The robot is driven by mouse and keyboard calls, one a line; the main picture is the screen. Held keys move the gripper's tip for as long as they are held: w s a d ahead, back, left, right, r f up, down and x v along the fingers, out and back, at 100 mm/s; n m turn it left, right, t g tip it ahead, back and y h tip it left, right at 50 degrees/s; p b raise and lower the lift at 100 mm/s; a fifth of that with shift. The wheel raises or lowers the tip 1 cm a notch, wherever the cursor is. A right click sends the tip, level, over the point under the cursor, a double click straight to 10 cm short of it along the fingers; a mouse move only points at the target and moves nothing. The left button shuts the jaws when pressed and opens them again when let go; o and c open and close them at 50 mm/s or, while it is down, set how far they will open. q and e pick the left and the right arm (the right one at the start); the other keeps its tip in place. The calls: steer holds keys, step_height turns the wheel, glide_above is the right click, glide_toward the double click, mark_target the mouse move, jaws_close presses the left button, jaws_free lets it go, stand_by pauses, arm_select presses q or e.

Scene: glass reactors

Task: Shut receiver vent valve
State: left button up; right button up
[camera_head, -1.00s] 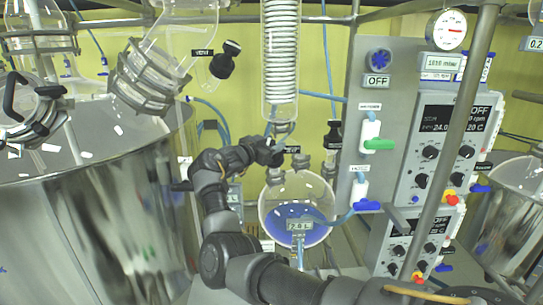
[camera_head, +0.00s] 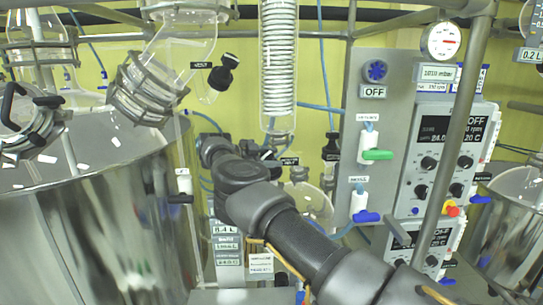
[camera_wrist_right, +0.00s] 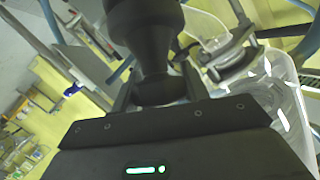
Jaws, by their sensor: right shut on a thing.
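In the head view, my right arm reaches in over the glass receiver (camera_head: 315,203) and hides most of it. My right gripper (camera_head: 264,156) is at the receiver's top, left of a small black label (camera_head: 290,161), and is largely hidden behind my wrist. In the right wrist view, my right gripper (camera_wrist_right: 155,92) is shut on a black valve knob (camera_wrist_right: 146,35), which stands between its two fingers. The label's text is too small to read surely, and whether the valve is open or shut cannot be told. My left gripper is not in view.
A glass condenser coil (camera_head: 279,65) hangs just above the gripper. A panel (camera_head: 390,110) with green-handled (camera_head: 377,155) and blue-handled (camera_head: 367,216) valves stands to the right. A large steel vessel (camera_head: 100,230) fills the left. Another black knob (camera_head: 222,75) sits upper left.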

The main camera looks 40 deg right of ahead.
steer(key=shift+s+f+m+g+y, duration=0.15)
steer(key=shift+m+g+y, duration=0.35)
steer(key=shift+m+g, duration=0.25)
steer(key=o, duration=1)
steer(key=shift+d, duration=0.1)
steer(key=shift+r, duration=0.55)
steer(key=s+a+r+b, duration=0.8)
steer(key=s+r+b, duration=0.3)
steer(key=r, duration=0.1)
steer(key=shift+a, duration=0.4)
